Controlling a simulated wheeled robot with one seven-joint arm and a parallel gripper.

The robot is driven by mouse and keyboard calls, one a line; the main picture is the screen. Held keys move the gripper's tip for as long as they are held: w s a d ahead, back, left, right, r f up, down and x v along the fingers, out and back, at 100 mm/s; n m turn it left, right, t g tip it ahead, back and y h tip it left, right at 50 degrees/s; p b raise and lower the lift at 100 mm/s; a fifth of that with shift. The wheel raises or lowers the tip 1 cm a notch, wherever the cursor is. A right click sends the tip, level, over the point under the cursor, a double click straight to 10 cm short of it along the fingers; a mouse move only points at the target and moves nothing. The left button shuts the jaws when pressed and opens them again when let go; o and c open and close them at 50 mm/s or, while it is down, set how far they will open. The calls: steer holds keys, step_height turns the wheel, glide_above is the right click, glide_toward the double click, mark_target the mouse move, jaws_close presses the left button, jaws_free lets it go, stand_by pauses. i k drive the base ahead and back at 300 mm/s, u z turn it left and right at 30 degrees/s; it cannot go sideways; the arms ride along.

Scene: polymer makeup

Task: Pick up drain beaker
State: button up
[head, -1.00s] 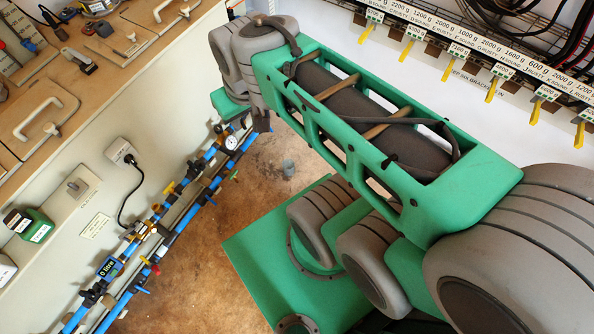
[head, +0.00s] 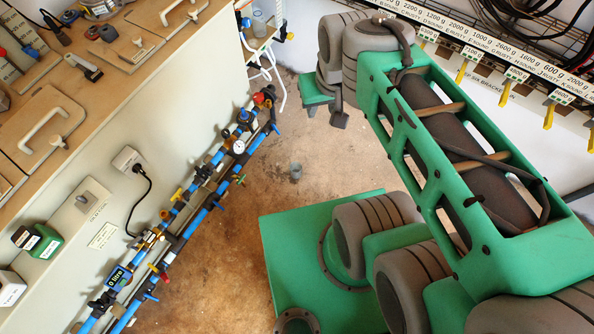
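A small grey cup, which looks like the drain beaker (head: 296,171), stands upright on the brown floor between the blue pipework and my green base. My gripper (head: 326,113) hangs at the far end of my arm, above and right of the cup in the picture and apart from it. Its two dark fingertips seem to be apart, with nothing seen between them. My arm's wrist hides part of the gripper.
Blue pipes (head: 198,190) with valves and a gauge run along the cabinet at left. A small shelf (head: 262,40) with a clear container stands at the back. A rack with labels and yellow tags (head: 505,92) lines the right wall. The floor around the cup is clear.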

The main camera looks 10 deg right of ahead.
mark_target(296, 168)
steer(key=z, duration=0.1)
steer(key=k, duration=1.05)
steer(key=u, duration=1.3)
steer(key=i, duration=1.55)
steer(key=z, duration=0.95)
